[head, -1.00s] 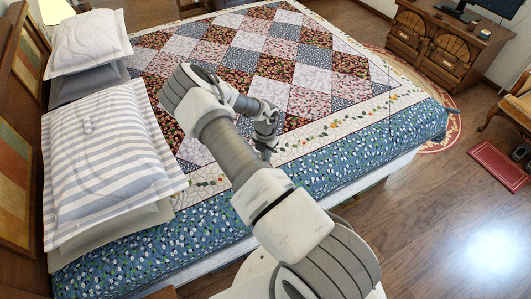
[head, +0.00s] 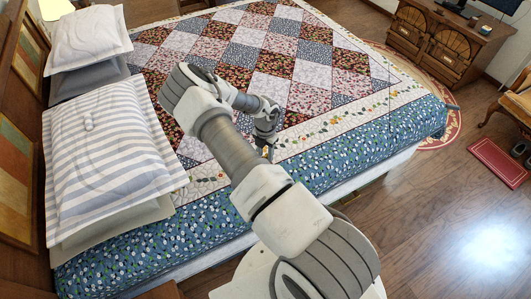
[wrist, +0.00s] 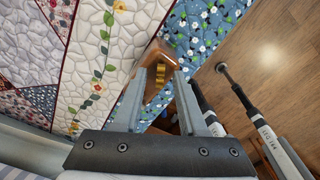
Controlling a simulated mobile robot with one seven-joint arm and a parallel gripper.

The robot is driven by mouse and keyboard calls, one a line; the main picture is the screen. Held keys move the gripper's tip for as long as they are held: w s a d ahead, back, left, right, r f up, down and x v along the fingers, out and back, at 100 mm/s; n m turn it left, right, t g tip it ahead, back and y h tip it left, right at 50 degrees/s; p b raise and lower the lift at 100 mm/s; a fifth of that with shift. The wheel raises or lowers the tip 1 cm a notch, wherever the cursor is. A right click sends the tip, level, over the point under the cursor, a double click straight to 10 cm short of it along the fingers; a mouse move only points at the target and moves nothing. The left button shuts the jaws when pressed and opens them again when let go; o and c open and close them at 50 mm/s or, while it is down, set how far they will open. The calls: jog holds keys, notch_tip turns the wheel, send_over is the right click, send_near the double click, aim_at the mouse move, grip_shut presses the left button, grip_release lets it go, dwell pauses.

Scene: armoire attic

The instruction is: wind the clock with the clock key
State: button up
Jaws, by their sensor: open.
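In the wrist view, my gripper (wrist: 160,74) is open, with its two fingers pointing away over the bed's edge. A small ribbed brass-coloured thing (wrist: 161,70) shows between the fingertips, in front of a brown wooden thing (wrist: 154,50). I cannot tell whether the brass thing is the clock key, or whether the wooden thing is the clock. The fingers hide part of the wooden thing. In the head view, my gripper (head: 265,143) is small, partly hidden by my arm, and above the quilt's near border. No clock is clearly recognisable in the head view.
The bed with a patchwork quilt (head: 340,160) fills the middle. Striped pillows (head: 110,160) lie at its left. A wooden cabinet (head: 445,45) stands at the back right. A red mat (head: 497,162) lies on the wooden floor (head: 430,220), which is mostly clear at right.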

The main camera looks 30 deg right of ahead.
jog(key=shift+r, duration=0.1)
notch_tip(320, 180, up, 17)
jog(key=p, duration=0.1)
jog(key=shift+p, duration=0.4)
jog(key=shift+r, duration=0.1)
